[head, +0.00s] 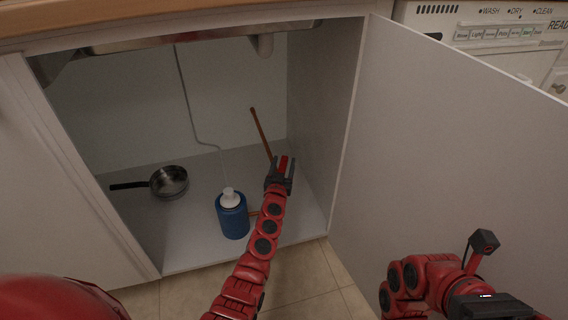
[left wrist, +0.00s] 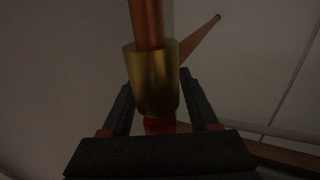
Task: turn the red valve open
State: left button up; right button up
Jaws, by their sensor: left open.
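In the left wrist view, a copper pipe (left wrist: 147,22) runs into a brass fitting (left wrist: 152,80). A small red part, seemingly the red valve (left wrist: 159,126), shows just below the fitting, mostly hidden by the gripper body. My left gripper (left wrist: 152,98) is open, with one dark finger on each side of the fitting; contact cannot be told. In the head view, my left gripper (head: 282,168) reaches into the cabinet at the lower end of a copper pipe (head: 260,132). The valve cannot be made out clearly there. My right gripper (head: 490,304) is partly cut off at the lower right.
The under-sink cabinet (head: 190,245) stands open, its door (head: 450,160) swung to the right. A blue bottle (head: 233,221) with a white top stands just left of my left arm. A pan (head: 170,182) lies farther left. The cabinet floor between them is clear.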

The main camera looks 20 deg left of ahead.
pick_arm(q)
grip_shut()
dwell(0.3)
dwell(1.1)
